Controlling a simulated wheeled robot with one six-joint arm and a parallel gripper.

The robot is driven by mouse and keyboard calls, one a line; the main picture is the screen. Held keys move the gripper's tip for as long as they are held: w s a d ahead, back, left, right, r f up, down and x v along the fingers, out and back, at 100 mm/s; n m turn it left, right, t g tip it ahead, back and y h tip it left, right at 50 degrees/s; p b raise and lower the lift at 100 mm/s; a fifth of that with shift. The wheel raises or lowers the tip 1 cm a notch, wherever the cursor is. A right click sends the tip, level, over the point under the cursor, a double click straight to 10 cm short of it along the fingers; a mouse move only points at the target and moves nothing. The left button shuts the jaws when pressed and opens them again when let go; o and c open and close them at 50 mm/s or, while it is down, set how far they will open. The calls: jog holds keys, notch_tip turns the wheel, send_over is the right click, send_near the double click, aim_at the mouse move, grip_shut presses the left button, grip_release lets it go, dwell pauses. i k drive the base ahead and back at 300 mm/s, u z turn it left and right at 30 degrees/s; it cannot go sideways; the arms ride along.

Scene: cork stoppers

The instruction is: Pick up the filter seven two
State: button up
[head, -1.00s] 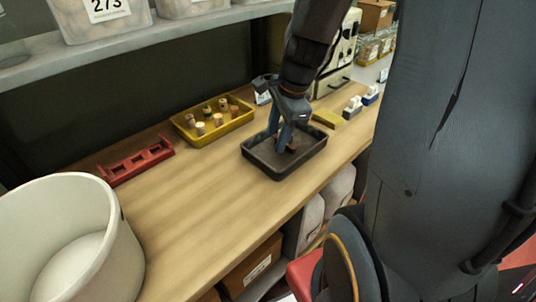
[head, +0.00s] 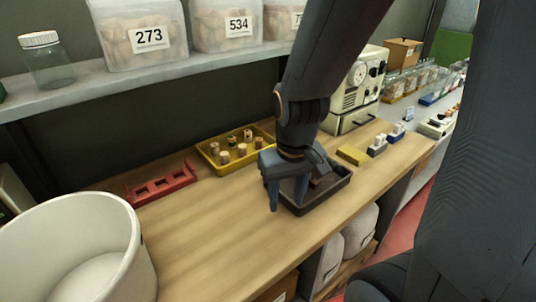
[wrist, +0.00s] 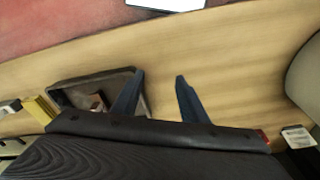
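No thing marked seven two can be read in either view. My gripper (head: 285,192) is over the wooden bench at the left edge of the black tray (head: 336,194). In the wrist view my gripper (wrist: 159,76) is open, with only bare wood between its fingers. The black tray (wrist: 70,84) shows left of the fingers there, one finger overlapping its edge. A small brown piece (wrist: 97,102) lies in the tray. In the head view the arm partly hides the tray. A yellow tray (head: 211,157) behind the gripper holds several upright corks (head: 242,150).
A red rack (head: 161,185) and a large white tub (head: 128,232) stand to the left. A yellow block (head: 352,155) and a cream machine (head: 345,98) are to the right. Labelled bins (head: 146,37) sit on the shelf above. The bench's front middle is clear.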

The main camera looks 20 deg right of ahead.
aim_at(398, 128)
jog(key=k, duration=1)
jog(key=z, duration=2.4)
jog(key=i, duration=1.45)
jog(key=u, duration=2.05)
